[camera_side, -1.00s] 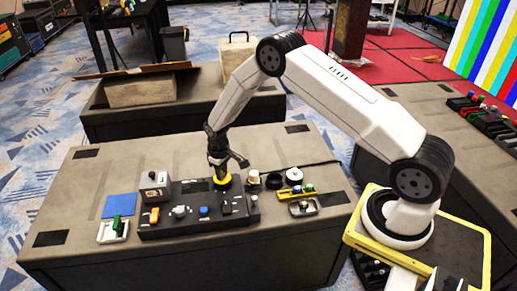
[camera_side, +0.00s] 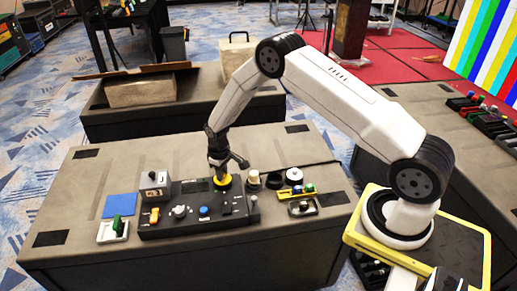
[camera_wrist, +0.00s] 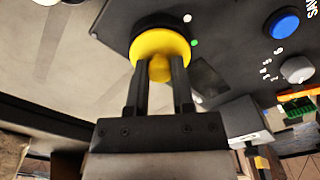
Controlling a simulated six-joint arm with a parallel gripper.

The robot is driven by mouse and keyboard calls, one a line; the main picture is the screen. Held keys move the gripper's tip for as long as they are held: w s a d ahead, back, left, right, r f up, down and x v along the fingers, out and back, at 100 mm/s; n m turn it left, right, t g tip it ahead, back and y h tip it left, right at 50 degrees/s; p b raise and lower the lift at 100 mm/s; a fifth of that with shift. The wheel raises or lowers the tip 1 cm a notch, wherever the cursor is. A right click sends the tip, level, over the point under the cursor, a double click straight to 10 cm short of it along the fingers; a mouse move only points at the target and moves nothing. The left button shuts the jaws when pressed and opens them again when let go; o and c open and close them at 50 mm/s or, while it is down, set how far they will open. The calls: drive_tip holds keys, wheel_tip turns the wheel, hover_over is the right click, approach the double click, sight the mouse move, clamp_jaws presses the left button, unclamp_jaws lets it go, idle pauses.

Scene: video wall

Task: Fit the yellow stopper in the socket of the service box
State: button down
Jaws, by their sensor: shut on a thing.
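The yellow stopper (camera_side: 222,182) is a round disc with a knob, at the back right part of the dark service box (camera_side: 190,222). My gripper (camera_side: 223,173) points down over it. In the wrist view, my gripper's two fingers (camera_wrist: 159,72) are shut on the knob of the yellow stopper (camera_wrist: 150,44). A dark round shape (camera_wrist: 160,20) shows just beyond the disc, against the box panel. The socket itself is hidden by the stopper, so I cannot tell how deep the stopper sits.
The box carries a blue button (camera_side: 204,211), a grey knob (camera_side: 180,211) and an orange switch (camera_side: 154,215). A grey block (camera_side: 154,183) stands at its back left. Black rings (camera_side: 274,181) and a small tray (camera_side: 301,207) lie to the right. A blue mat (camera_side: 121,206) lies left.

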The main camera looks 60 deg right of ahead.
drive_tip(key=shift+f, duration=0.1)
idle(0.3)
drive_tip(key=shift+c, duration=2)
unclamp_jaws()
drive_tip(key=shift+o, duration=0.2)
drive_tip(key=shift+o, duration=1)
drive_tip(key=shift+r, duration=4)
